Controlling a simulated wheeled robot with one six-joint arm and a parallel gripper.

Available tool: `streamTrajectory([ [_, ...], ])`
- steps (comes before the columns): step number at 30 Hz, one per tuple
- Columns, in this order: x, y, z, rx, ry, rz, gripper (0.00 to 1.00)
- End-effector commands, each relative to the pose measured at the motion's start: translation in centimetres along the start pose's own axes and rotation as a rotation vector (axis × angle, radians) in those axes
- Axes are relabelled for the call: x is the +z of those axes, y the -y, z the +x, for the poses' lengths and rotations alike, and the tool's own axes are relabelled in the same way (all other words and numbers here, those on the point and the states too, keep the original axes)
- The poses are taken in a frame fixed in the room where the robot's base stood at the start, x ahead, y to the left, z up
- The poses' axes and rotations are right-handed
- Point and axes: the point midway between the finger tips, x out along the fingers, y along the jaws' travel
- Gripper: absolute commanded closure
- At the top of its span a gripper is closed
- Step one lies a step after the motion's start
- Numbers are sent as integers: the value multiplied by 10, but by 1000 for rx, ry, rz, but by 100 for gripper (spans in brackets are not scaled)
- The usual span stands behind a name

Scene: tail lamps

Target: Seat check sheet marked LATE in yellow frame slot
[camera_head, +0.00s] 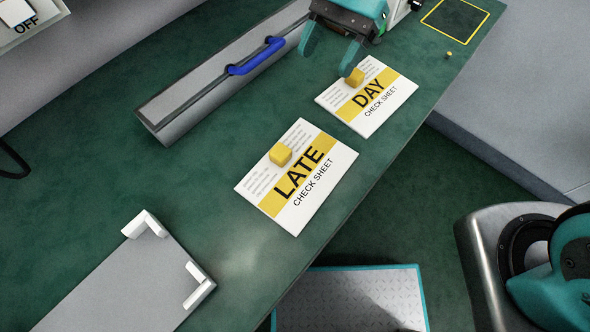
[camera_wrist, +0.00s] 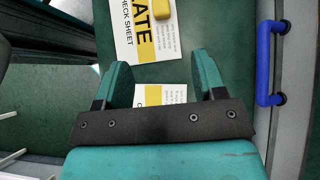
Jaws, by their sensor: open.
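The LATE check sheet (camera_head: 312,165) is a white plate with a yellow band and a yellow knob (camera_head: 280,154), lying flat on the green bench. It also shows at the top of the wrist view (camera_wrist: 143,35), cut off by the edge. My gripper (camera_head: 330,50) is open and empty, up and right of the LATE sheet, close to the DAY sheet. In the wrist view its teal fingers (camera_wrist: 162,72) stand apart, partly over the DAY sheet.
The DAY check sheet (camera_head: 375,92), with its own knob, lies between the LATE sheet and the yellow frame. A grey box with a blue handle (camera_head: 257,56) runs behind the sheets. A grey plate with white corner brackets (camera_head: 125,285) lies lower left. The bench edge drops off at right.

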Motion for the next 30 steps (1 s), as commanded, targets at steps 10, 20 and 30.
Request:
streamTrajectory([
  [10,-1,-1,78,6,2,4,36],
  [20,0,0,117,2,1,3,36],
  [30,-3,0,162,4,1,3,36],
])
